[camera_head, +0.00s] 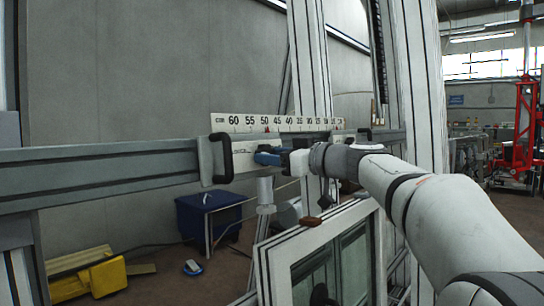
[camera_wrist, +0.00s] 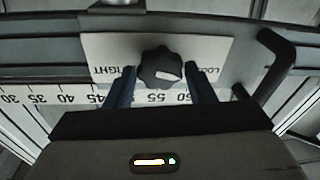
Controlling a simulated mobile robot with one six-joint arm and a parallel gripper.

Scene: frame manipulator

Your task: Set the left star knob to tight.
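The left star knob (camera_wrist: 160,68) is black, with a white mark that lies on the side towards the LOOSE lettering. It sits on a pale label plate (camera_wrist: 112,48) that reads TIGHT at the picture's left and LOOSE at the right, upside down. My gripper (camera_wrist: 160,70) has its blue fingers on either side of the knob, with a small gap visible at each side; it is open. In the head view my gripper (camera_head: 262,155) reaches the plate (camera_head: 242,160) from the right, and its fingers hide the knob.
A black handle (camera_head: 221,158) stands just left of the plate and also shows in the wrist view (camera_wrist: 278,62). A centimetre scale (camera_head: 270,122) runs along the grey rail (camera_head: 100,172). A framed window (camera_head: 275,260) stands below my arm.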

